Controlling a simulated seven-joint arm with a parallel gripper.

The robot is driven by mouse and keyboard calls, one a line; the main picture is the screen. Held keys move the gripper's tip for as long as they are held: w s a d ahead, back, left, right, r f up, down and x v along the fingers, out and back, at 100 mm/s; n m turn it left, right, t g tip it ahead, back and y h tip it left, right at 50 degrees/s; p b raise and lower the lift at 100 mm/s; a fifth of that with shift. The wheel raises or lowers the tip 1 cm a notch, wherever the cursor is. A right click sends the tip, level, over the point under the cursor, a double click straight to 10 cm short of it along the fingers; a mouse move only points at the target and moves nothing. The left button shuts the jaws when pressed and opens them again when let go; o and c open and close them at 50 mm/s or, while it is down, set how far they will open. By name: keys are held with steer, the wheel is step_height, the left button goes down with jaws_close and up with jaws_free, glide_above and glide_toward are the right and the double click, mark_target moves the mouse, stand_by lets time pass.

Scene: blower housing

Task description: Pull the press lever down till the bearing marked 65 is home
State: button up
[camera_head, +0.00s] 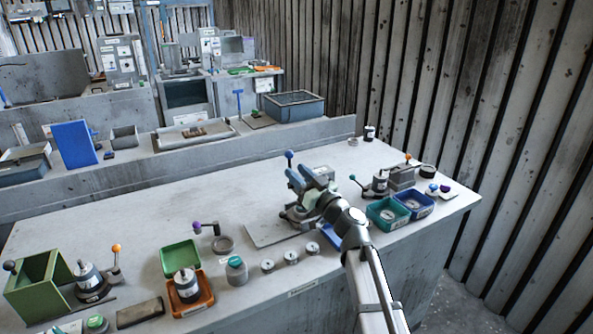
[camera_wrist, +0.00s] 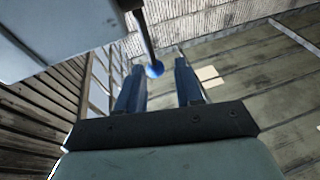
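The press (camera_head: 297,215) stands on the workbench, partly hidden behind my arm and gripper. A lever with a blue ball knob (camera_head: 289,154) rises above it. In the wrist view the knob (camera_wrist: 154,70) hangs on a grey rod between the tips of my two fingers, with gaps on both sides. My gripper (camera_head: 303,174) is open, with its blue fingers apart; it also shows in the wrist view (camera_wrist: 159,66). I cannot make out the bearing marked 65 in the press; my gripper and arm hide that area.
Several small round metal parts (camera_head: 291,257) lie at the bench's front edge. A teal bin (camera_head: 380,222) and a blue bin (camera_head: 428,208) stand right of my arm. Other lever fixtures stand to the left and right. The bench between the left fixtures and the press is mostly clear.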

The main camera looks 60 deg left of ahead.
steer(key=w+d+f, duration=0.2)
steer(key=d+f, duration=0.6)
steer(key=d, duration=0.2)
steer(key=shift+w+f, duration=0.3)
steer(key=shift+f, duration=0.1)
stand_by(1.2)
steer(key=shift+d, duration=0.1)
steer(key=v, duration=1.3)
steer(key=shift+d, duration=0.3)
steer(key=shift+f, duration=0.15)
